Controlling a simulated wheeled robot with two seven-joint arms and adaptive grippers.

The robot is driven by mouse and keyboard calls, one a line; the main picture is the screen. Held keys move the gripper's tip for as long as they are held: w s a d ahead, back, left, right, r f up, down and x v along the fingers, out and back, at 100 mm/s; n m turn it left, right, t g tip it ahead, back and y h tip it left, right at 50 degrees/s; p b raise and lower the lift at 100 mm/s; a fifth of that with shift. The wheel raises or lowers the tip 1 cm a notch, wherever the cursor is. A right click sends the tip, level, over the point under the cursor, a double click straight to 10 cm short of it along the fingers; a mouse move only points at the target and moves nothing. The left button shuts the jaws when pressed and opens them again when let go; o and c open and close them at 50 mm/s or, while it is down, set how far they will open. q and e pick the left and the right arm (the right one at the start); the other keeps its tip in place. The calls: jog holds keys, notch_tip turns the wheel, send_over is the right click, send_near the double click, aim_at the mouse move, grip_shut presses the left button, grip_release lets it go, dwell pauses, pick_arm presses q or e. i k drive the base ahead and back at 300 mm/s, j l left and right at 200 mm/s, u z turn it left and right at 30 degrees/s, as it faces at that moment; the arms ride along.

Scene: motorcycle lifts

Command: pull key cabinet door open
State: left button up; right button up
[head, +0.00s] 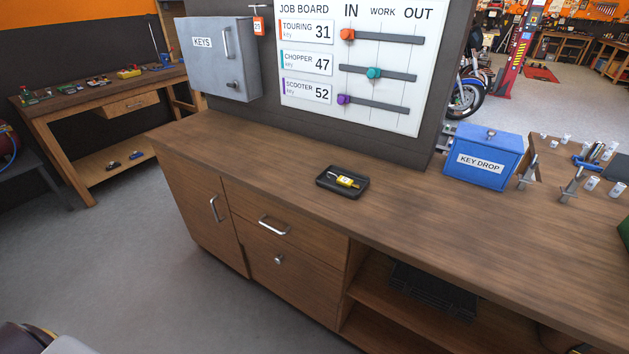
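The grey key cabinet (213,72) hangs on the dark back panel at the upper left, labelled KEYS. Its door looks shut, with a vertical metal handle (226,43) on the right part of the front. An orange tag marked 25 (258,27) hangs beside the cabinet's upper right edge.
The wooden counter (400,208) runs below the cabinet. A black tray (326,182) with a yellow-tagged key, a blue KEY DROP box (484,158) and metal parts stand on it. The job board (350,60) is right of the cabinet.

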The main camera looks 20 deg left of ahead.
aim_at(210, 46)
jog(key=j+u, duration=0.15)
jog(key=u, duration=0.85)
